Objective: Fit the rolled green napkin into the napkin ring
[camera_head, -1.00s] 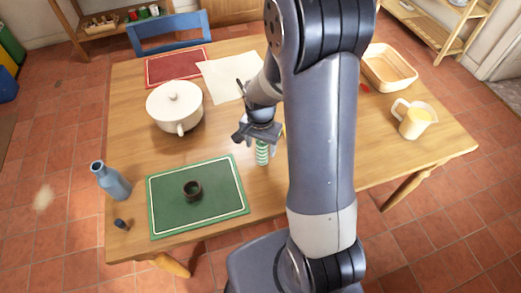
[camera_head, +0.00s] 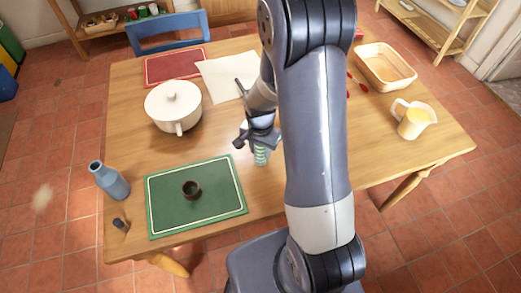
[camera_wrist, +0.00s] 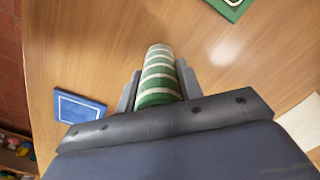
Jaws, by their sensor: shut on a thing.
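The rolled napkin (camera_head: 261,157), green with pale stripes, is held by my gripper (camera_head: 258,141) over the bare wood to the right of the green placemat. It points downward; I cannot tell whether its lower end touches the table. In the wrist view the napkin (camera_wrist: 157,72) lies between the two fingers of my gripper (camera_wrist: 158,88), which are shut on its sides. The napkin ring (camera_head: 191,190), dark and round, sits near the middle of the green placemat (camera_head: 225,207), apart from and left of my gripper. The ring is not seen in the wrist view.
A blue bottle (camera_head: 110,181) stands left of the placemat, with a small dark object (camera_head: 119,224) near the table edge. A jug (camera_head: 413,121) and a baking dish (camera_head: 387,66) are at right. A blue mat (camera_wrist: 78,107) shows in the wrist view.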

